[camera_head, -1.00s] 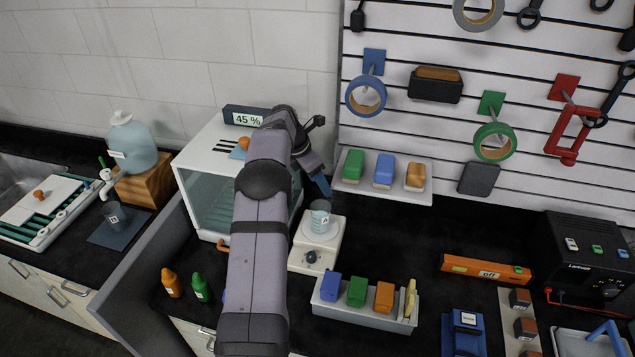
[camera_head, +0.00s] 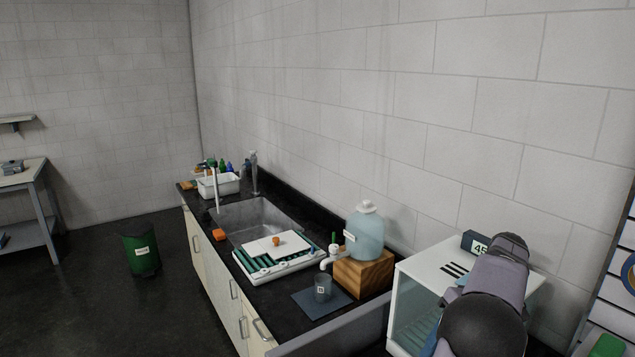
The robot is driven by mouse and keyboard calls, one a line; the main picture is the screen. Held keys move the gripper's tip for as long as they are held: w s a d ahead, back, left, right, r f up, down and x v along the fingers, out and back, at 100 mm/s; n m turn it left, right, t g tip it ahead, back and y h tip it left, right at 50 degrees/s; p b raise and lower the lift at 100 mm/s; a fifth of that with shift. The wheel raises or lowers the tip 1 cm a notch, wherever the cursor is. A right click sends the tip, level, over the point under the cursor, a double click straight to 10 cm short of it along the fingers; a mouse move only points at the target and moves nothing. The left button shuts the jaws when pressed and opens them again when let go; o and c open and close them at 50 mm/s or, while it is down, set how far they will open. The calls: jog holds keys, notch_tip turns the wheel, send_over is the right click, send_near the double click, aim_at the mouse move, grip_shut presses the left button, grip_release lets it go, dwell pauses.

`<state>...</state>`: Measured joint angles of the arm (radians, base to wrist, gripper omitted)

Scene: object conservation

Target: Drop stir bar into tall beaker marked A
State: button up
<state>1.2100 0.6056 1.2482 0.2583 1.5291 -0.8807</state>
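The beaker marked A and a stir bar are not visible in the current view. A small grey cup or beaker (camera_head: 322,288) with a label stands on a dark mat (camera_head: 307,303) on the counter, under the tap of a blue jug. I cannot read its label surely. My arm shows at the lower right, in front of the white glass-fronted cabinet. My gripper is not visible; the picture's edge and the arm cut off that area.
The blue jug (camera_head: 365,234) stands on a wooden block (camera_head: 364,272). A white tray with green slots (camera_head: 268,269) lies beside the sink (camera_head: 249,219). The white cabinet (camera_head: 407,315) stands right of a grey divider (camera_head: 345,331). A green bin (camera_head: 139,252) stands on the floor.

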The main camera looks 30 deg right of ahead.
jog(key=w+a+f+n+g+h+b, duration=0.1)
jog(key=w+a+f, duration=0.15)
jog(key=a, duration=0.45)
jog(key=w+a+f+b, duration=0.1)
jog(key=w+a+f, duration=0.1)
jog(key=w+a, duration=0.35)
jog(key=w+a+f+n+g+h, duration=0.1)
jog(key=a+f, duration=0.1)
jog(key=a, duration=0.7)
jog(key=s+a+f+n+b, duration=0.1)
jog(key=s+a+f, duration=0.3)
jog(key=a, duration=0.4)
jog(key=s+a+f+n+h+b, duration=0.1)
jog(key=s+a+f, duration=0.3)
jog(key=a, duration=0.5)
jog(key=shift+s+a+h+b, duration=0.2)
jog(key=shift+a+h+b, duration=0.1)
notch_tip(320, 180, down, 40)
jog(key=b, duration=4)
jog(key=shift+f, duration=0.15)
